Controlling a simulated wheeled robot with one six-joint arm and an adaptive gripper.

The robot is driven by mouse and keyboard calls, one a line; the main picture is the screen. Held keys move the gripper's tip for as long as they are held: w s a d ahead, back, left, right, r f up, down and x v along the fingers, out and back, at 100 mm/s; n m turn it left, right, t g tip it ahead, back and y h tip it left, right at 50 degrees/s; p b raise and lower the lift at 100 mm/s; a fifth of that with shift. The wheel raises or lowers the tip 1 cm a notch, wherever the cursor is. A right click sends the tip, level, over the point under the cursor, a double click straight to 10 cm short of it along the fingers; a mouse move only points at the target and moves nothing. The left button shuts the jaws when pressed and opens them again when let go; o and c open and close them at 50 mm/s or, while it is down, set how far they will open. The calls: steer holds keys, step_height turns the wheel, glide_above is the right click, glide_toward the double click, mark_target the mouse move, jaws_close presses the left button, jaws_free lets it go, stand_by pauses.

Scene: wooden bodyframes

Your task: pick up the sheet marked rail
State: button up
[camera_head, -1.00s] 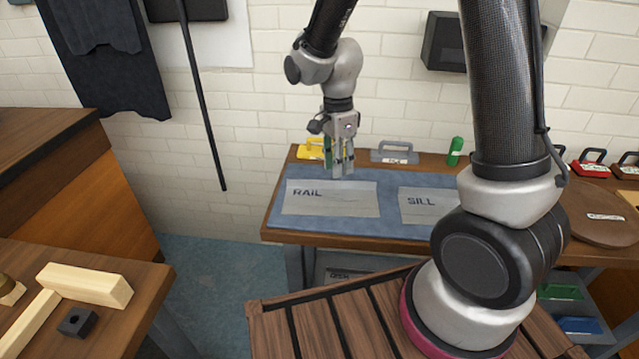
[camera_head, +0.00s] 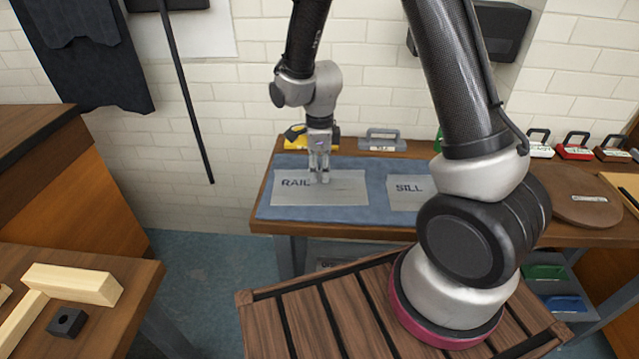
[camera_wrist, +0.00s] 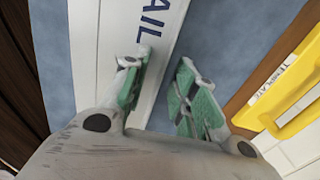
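The sheet marked RAIL (camera_head: 345,188) is a pale grey rectangle lying flat on the blue mat (camera_head: 300,213) on the far bench. It also shows in the wrist view, where the letters "AIL" (camera_wrist: 152,25) are visible beyond the fingers. My gripper (camera_head: 319,180) points down over the sheet's upper middle, just right of the word RAIL. In the wrist view my gripper (camera_wrist: 160,85) has its green-padded fingers apart with nothing between them. One finger is over the sheet and the other is near its edge. I cannot tell whether the fingertips touch the sheet.
A sheet marked SILL (camera_head: 408,192) lies to the right on the same mat. A yellow template (camera_head: 297,141) and a grey handled block (camera_head: 382,142) stand behind the mat. A brown round disc (camera_head: 586,199) is at the right. My arm crosses the front right.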

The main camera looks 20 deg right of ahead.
jaws_close()
stand_by(0.3)
